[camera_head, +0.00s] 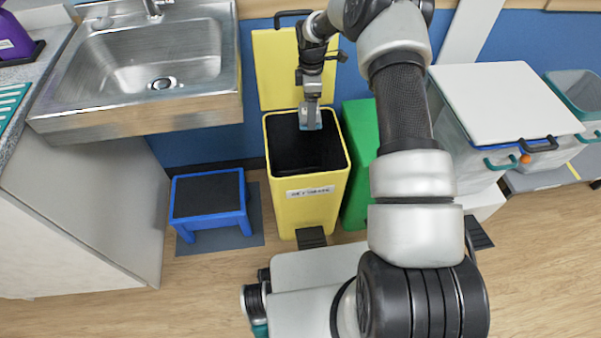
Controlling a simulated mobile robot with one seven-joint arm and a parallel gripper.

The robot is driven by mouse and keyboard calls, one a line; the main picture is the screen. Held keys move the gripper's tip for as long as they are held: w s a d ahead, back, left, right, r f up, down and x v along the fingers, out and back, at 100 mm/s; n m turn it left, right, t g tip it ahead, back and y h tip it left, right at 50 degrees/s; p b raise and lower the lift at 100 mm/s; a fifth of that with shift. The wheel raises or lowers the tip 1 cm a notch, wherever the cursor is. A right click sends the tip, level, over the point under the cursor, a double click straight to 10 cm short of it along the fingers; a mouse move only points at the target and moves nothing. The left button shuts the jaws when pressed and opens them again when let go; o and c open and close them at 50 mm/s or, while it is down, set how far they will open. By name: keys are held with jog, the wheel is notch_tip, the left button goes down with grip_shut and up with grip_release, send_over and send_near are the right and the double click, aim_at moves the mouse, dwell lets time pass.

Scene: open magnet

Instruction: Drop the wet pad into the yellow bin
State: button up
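The yellow bin (309,208) stands on the floor in the middle of the view. Its lid (277,72) is up against the wall and its black inside (295,155) shows. My gripper (310,116) points down over the bin's mouth, near the back rim. A small light blue-grey piece, which looks like the wet pad (311,126), shows at the fingertips. The fingers look closed on it, though they are small in this view. The bin's floor is too dark to make out.
A green bin (358,170) stands right beside the yellow one, partly behind my arm. A blue step stool (209,202) is at the left, below a steel sink (150,60). A white-lidded container (505,100) is at the right. Pedals stick out at the bins' feet.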

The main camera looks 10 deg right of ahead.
notch_tip(320, 180, down, 6)
jog(key=b, duration=0.3)
jog(key=shift+r, duration=0.2)
jog(key=o, duration=1.1)
notch_tip(320, 180, up, 17)
jog(key=p, duration=0.4)
jog(key=shift+r, duration=0.2)
